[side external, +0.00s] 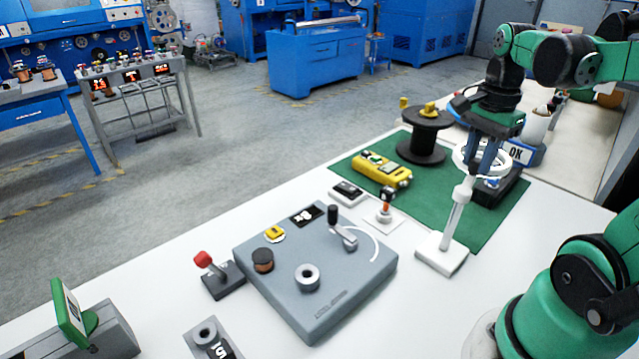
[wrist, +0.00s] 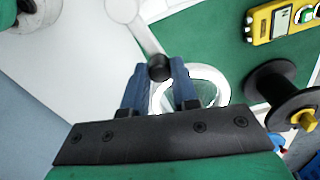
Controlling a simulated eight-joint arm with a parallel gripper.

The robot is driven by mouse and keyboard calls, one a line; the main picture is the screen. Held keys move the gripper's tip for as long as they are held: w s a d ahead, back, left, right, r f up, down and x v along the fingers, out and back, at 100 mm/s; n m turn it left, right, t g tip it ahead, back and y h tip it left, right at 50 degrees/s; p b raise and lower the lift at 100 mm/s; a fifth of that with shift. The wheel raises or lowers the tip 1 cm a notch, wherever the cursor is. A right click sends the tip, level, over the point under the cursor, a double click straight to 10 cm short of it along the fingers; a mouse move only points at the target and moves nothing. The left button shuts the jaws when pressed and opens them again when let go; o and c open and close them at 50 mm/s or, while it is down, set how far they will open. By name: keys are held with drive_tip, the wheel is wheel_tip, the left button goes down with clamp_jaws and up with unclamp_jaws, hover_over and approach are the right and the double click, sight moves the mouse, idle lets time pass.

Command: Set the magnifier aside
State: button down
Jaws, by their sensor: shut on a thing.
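The magnifier is a white stand with a square base (side external: 441,254), an upright arm and a round white lens ring at its top. It stands at the right part of the table, its base at the green mat's near edge. My gripper (side external: 483,165) comes down from above and is shut on the magnifier's head by the ring. In the wrist view, the blue fingers of my gripper (wrist: 160,88) sit either side of the head, with a black knob between them. The ring (wrist: 218,80) shows to the right of the fingers, partly hidden by them.
On the green mat (side external: 345,164) are a black spool (side external: 424,140) and a yellow meter (side external: 383,169). A grey panel with a crank (side external: 316,275) lies left of the magnifier. A black device sits just behind the ring. White table is clear in front of the magnifier's base.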

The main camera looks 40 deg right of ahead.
drive_tip(key=shift+s+m, duration=0.5)
drive_tip(key=shift+m, duration=0.5)
drive_tip(key=shift+s, duration=0.1)
drive_tip(key=c, duration=0.7)
unclamp_jaws()
drive_tip(key=shift+o, duration=0.2)
drive_tip(key=shift+r, duration=0.15)
drive_tip(key=shift+r, duration=2.7)
drive_tip(key=w+a+f+n+t, duration=0.3)
drive_tip(key=a+n, duration=0.5)
drive_tip(key=n, duration=0.3)
drive_tip(key=w+a+f+n+t, duration=0.4)
drive_tip(key=a+n, duration=0.4)
drive_tip(key=n, duration=0.3)
drive_tip(key=shift+w, duration=0.7)
